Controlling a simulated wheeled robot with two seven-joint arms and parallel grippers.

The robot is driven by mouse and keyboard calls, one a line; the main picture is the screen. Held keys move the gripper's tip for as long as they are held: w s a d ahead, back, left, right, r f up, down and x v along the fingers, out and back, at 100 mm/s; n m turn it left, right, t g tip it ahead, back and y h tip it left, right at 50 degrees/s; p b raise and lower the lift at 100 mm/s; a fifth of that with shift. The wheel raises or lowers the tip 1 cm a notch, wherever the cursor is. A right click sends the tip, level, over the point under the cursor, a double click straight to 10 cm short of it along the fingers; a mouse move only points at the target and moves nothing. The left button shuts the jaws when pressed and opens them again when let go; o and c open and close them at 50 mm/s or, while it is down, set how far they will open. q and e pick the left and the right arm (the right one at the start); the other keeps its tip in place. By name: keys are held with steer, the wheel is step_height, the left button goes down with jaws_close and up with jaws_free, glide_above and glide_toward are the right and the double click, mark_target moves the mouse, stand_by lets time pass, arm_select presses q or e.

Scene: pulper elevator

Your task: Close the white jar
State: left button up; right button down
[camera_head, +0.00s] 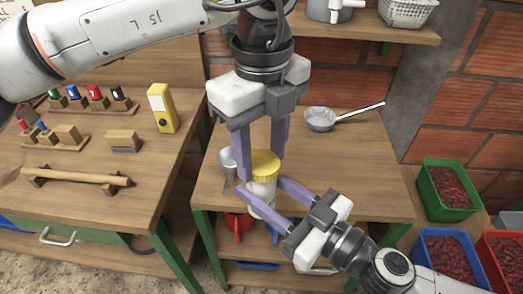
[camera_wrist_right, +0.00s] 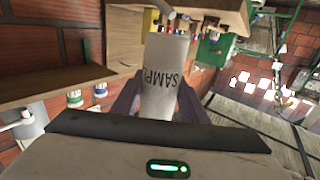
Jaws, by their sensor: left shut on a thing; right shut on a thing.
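The white jar (camera_head: 262,189) stands upright at the front of the middle table in the head view, with a yellow lid (camera_head: 264,163) at its top. I cannot tell whether the lid is fully seated. My left gripper (camera_head: 259,168) comes from above, its purple fingers shut on the yellow lid. My right gripper (camera_head: 264,190) comes from the lower right, its fingers shut around the white body. In the right wrist view the jar (camera_wrist_right: 165,75) shows black lettering between the purple fingers; the yellow lid does not show there.
A metal ladle or scoop (camera_head: 227,160) lies just left of the jar. A strainer (camera_head: 320,119) lies at the table's back right. A yellow device (camera_head: 162,108) stands on the left table. Green (camera_head: 447,188) and blue (camera_head: 447,255) crates stand at right. The table's right part is clear.

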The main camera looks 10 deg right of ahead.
arm_select(q)
steer(key=m, duration=0.4)
steer(key=shift+m, duration=0.3)
steer(key=m, duration=1)
steer(key=shift+m, duration=0.4)
steer(key=m, duration=1.4)
steer(key=shift+f+m, duration=0.1)
steer(key=shift+m, duration=0.3)
steer(key=m, duration=0.9)
steer(key=o, duration=1.2)
